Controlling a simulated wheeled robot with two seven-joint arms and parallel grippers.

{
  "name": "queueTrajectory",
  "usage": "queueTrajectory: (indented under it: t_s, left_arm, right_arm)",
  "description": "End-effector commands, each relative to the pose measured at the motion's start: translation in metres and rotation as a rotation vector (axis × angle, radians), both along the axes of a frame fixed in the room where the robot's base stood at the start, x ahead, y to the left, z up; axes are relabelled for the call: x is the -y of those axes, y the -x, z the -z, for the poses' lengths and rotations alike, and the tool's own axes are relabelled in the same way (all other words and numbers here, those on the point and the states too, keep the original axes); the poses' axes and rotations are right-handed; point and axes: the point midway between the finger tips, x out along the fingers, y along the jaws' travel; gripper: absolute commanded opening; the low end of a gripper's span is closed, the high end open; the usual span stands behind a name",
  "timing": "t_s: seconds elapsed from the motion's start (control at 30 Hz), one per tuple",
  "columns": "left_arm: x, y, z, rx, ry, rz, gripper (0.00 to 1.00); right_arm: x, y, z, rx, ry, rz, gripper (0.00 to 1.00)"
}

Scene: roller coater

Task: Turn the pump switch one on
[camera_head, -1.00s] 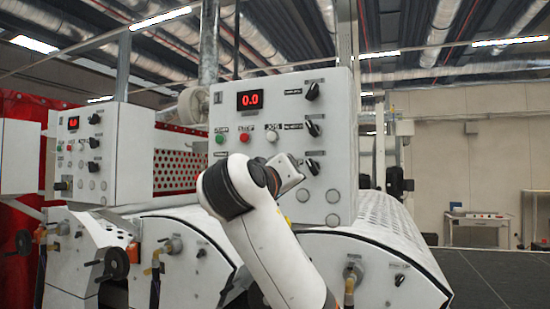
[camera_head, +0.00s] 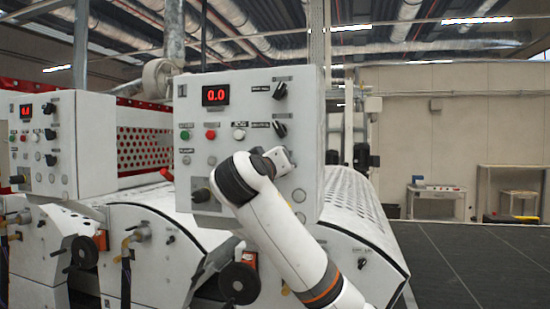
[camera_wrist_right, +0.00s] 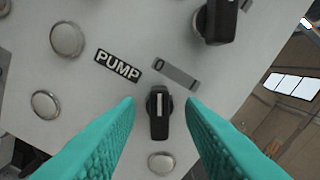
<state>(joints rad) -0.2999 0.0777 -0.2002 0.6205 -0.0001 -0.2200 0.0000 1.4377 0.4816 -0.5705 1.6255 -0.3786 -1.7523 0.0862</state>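The pump switch (camera_wrist_right: 158,112) is a black knob with a white line on a light grey panel, below a PUMP label (camera_wrist_right: 118,66) and a plate (camera_wrist_right: 177,73) with a 0 at one end. Its white line points up in the right wrist view, toward the 0 end. My right gripper (camera_wrist_right: 162,103) is open, its teal fingers on either side of the knob; I cannot tell whether they touch it. In the head view my right arm (camera_head: 270,205) reaches up to the control box (camera_head: 312,110) and hides the pump switch. My left gripper is not in view.
Two more black knobs (camera_head: 279,91) (camera_head: 279,129) sit higher on the box, near a red display (camera_head: 215,95) reading 0.0. Green (camera_head: 184,135) and red (camera_head: 210,134) buttons are left. A second control box (camera_head: 75,140) stands further left. Dark floor (camera_head: 470,262) is open at right.

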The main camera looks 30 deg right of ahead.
Motion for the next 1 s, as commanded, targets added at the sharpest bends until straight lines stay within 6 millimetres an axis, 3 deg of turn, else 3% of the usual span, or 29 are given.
queueTrajectory:
  t_s: [0.3, 0.53, 0.77, 1.0]
  left_arm:
    - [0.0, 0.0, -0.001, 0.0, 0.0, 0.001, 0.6]
    - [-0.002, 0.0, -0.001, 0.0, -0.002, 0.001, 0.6]
    - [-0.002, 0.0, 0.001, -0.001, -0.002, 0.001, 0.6]
    - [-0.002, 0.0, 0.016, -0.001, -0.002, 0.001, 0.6]
  right_arm:
    - [0.002, -0.002, 0.001, 0.0, 0.0, -0.001, 0.35]
    - [0.002, -0.002, 0.001, 0.0, 0.0, -0.001, 0.0]
    - [0.002, -0.002, 0.002, 0.007, -0.006, -0.001, 0.0]
    - [0.001, -0.002, 0.005, 0.067, -0.06, -0.002, 0.0]
